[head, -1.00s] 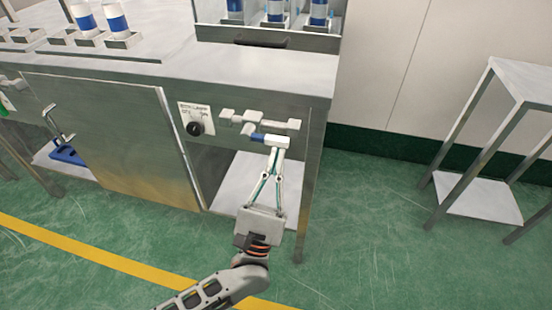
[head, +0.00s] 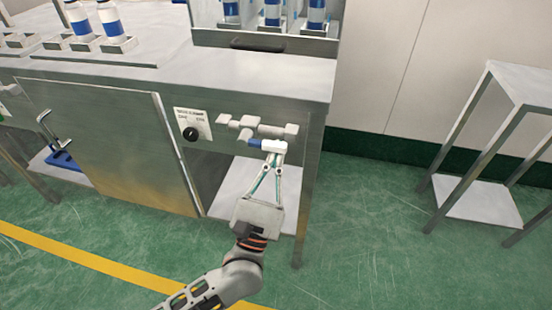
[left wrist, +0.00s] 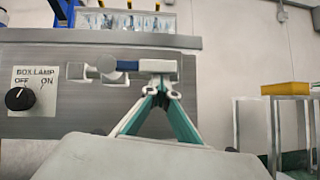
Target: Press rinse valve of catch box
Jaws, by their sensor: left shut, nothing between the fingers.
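The rinse valve (head: 257,128) is a pale grey fitting on the steel front panel, right of the lamp knob. A blue piece (head: 255,143) shows at its front, just left of my fingertips. My left gripper (head: 273,146) is shut and empty, its white tips in front of and below the valve. In the left wrist view the shut tips (left wrist: 158,66) hide part of the valve (left wrist: 105,70); the blue piece (left wrist: 127,66) meets their left side, and I cannot tell whether they touch. The catch box (head: 265,40) stands above on the bench. My right gripper is not in view.
The black lamp knob (head: 190,133) sits left of the valve. An open shelf (head: 235,195) lies below, beside a steel door (head: 110,140). White-and-blue cans (head: 112,22) stand on the bench. A steel stand (head: 480,200) is at right, with clear green floor between.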

